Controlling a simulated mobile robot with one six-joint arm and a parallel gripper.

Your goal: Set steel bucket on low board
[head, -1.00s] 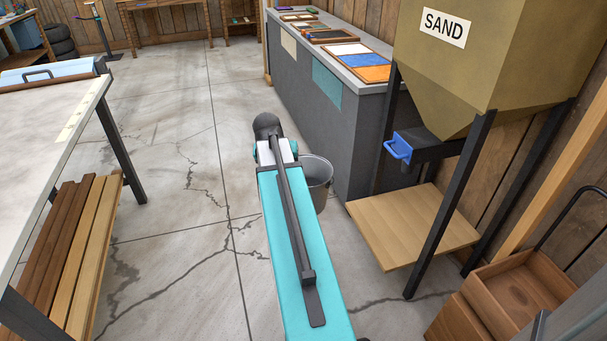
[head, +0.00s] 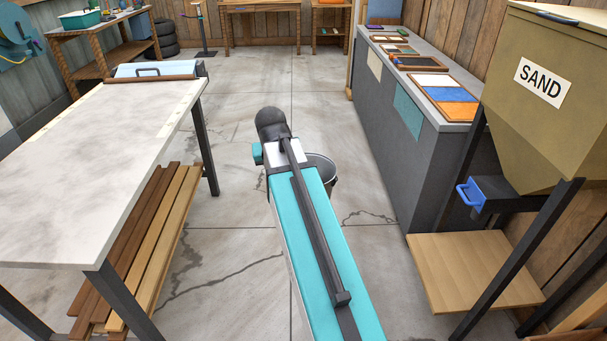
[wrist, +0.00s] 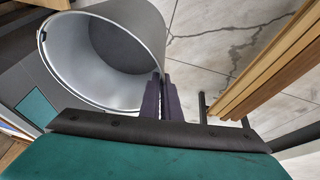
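The steel bucket (head: 325,172) shows partly behind my arm in the head view. The wrist view shows its open mouth and grey inside; the bucket (wrist: 75,60) looks empty there. My gripper (wrist: 163,82) has its two dark fingers close together at the bucket's rim, pinching its wall. The fingers are hidden behind my arm in the head view. A low light-wood board (head: 470,270) lies under the sand hopper at the right, bare and apart from the bucket.
The sand hopper (head: 540,110) stands on dark legs, with a blue handle (head: 470,193) below it. A grey counter (head: 440,170) stands beyond the board. A pale table (head: 90,170) with wooden slats (head: 150,245) beneath is at left. Open floor lies between.

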